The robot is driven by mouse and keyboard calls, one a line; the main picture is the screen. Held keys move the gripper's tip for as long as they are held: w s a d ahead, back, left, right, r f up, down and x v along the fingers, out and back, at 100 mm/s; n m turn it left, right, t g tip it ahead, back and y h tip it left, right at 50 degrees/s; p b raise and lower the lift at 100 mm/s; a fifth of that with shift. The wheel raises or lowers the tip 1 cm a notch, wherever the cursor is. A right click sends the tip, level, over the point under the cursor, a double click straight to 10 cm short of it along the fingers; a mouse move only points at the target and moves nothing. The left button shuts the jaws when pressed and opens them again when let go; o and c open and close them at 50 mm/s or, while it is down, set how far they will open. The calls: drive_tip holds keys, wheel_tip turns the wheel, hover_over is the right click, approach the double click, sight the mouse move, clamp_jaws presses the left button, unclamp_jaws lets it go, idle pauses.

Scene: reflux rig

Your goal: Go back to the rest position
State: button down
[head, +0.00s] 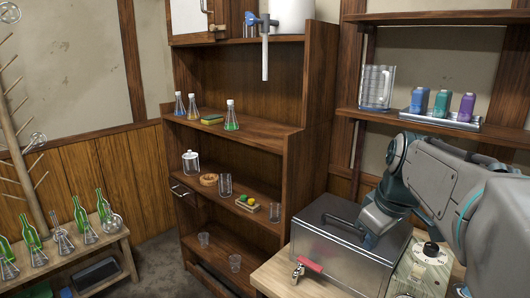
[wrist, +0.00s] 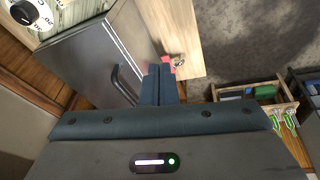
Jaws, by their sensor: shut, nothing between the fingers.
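My gripper (wrist: 159,72) shows in the wrist view with its two dark fingers together and nothing between them. In the head view my arm reaches in from the right and bends down, and my gripper (head: 369,240) is over the right part of a steel box, partly hidden by the arm. The steel box (head: 318,250) has a closed lid with a dark handle, which also shows in the wrist view (wrist: 123,85) left of the fingers. I cannot tell whether the fingers touch the box.
The box stands on a wooden bench (head: 272,278) beside a control panel with a dial (head: 430,249). A red-handled tap (head: 308,264) sticks out of its front. A shelf unit (head: 285,150) with glassware stands behind. A low rack (head: 128,256) with green bottles is at left. Floor between is clear.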

drive_tip(key=s+a+f+m, duration=0.6)
drive_tip(key=s+a+f, duration=0.1)
drive_tip(key=s+f, duration=0.5)
drive_tip(key=shift+s+m+g+h, duration=0.15)
drive_tip(key=shift+m+g+h, duration=0.15)
drive_tip(key=shift+a, duration=0.1)
